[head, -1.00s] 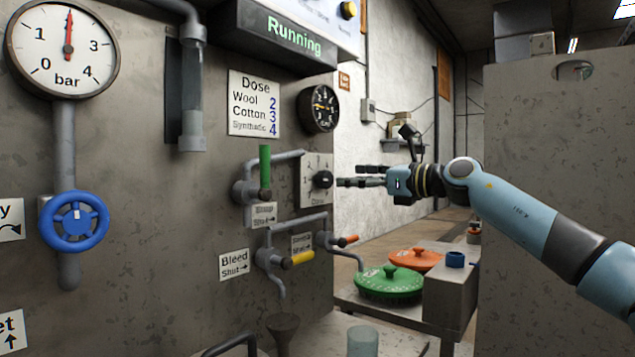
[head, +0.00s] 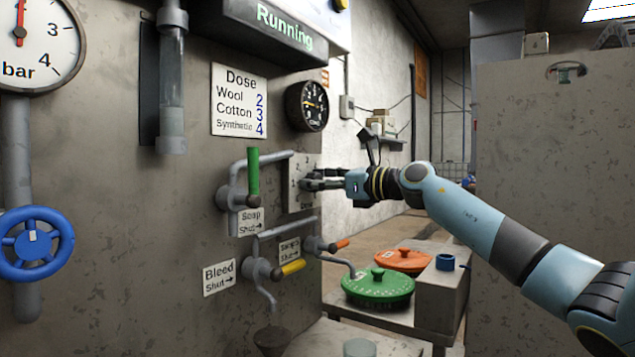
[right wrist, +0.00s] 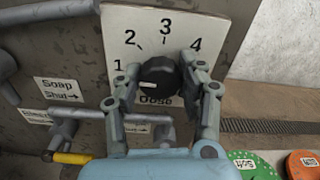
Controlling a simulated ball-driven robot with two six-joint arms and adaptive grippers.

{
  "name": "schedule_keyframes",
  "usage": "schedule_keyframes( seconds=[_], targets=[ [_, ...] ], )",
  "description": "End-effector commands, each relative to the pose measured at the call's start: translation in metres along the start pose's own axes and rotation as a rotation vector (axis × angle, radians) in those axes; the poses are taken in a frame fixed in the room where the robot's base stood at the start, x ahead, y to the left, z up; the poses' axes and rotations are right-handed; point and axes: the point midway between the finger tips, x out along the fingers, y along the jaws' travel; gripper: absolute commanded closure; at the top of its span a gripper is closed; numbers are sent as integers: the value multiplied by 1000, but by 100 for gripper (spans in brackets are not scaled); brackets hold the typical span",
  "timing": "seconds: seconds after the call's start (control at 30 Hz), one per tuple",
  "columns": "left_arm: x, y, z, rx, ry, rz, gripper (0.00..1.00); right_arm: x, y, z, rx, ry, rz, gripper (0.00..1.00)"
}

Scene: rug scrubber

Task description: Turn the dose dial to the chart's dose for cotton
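The dose dial is a black knob (right wrist: 158,76) on a pale plate (right wrist: 120,30) marked 1 to 4. Its white pointer mark faces left, near the 1. In the head view my gripper mostly covers the knob. The dose chart (head: 239,101) on the wall reads Wool 2, Cotton 3, Synthetic 4. My right gripper (head: 311,179) is at the dial plate. In the right wrist view its fingers (right wrist: 160,66) are spread, one on each side of the knob. I cannot tell whether they touch it. My left gripper is not in view.
A green-handled soap valve (head: 253,175) is just left of the dial, with a gauge (head: 307,105) above. Yellow (head: 291,268) and orange (head: 342,244) valve handles sit below. Green (head: 377,287) and orange (head: 403,260) lids lie on a low bench. A blue wheel (head: 34,243) is at left.

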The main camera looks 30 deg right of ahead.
Motion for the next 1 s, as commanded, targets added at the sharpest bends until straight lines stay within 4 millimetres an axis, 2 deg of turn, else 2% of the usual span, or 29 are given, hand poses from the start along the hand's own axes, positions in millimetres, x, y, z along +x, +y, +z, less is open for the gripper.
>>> schedule_keyframes(
  seconds=[0.03,0.2,0.57,1.0],
  targets=[
    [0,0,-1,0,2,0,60,0,0,0,0,0,0,74],
    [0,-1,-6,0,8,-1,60,0,0,0,0,0,0,93],
    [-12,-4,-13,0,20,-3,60,0,-1,4,73,-1,-1,93],
    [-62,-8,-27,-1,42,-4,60,0,-2,7,433,-1,-1,93]
  ],
)
